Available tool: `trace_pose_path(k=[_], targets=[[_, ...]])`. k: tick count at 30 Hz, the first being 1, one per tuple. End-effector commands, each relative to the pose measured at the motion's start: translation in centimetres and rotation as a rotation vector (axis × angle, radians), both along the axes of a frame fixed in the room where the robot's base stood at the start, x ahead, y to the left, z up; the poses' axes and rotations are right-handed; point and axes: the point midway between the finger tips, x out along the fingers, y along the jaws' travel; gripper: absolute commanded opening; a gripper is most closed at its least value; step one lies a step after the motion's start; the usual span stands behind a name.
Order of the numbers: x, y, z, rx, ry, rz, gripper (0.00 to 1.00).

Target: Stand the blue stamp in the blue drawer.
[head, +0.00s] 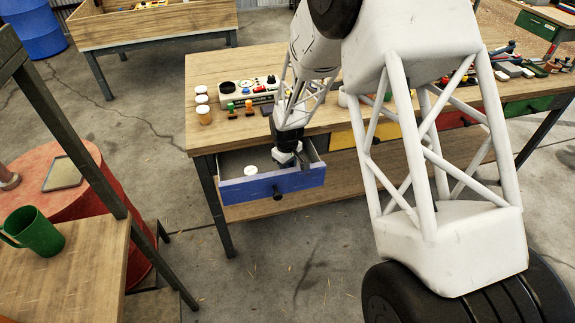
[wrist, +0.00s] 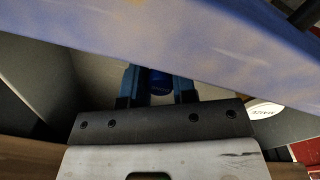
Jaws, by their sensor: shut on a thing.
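The blue drawer (head: 272,187) is pulled out at the left end of the workbench, and its blue front also crosses the top of the wrist view (wrist: 200,40). My gripper (head: 297,162) points down inside the drawer's opening, near its right side. In the wrist view my gripper (wrist: 158,90) is shut on the blue stamp (wrist: 158,80), which shows as a small dark blue piece between the fingers. The stamp's lower end is hidden, so I cannot tell if it touches the drawer floor. In the head view I cannot make the stamp out.
A white round lid (head: 251,169) is in the drawer, left of my gripper, and shows in the wrist view (wrist: 264,112). On the workbench (head: 222,72) stand white-lidded jars (head: 203,113), stamps (head: 249,106) and a panel with coloured knobs (head: 238,90). A yellow drawer (head: 357,135) is to the right.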

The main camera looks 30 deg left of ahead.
Motion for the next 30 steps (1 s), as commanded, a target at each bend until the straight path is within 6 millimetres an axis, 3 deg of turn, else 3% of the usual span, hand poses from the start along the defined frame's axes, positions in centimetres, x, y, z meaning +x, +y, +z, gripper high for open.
trace_pose_path(k=[19,20,24,25,30], targets=[[-0.01,-0.01,-0.12,0.0,0.0,0.0,0.1],[-0.01,-0.01,-0.12,0.0,0.0,0.0,0.3],[-0.01,-0.02,-0.13,0.0,0.0,0.0,0.52],[-0.01,-0.02,-0.13,0.0,0.0,0.0,0.55],[-0.02,-0.02,-0.13,0.0,0.0,0.0,0.55]])
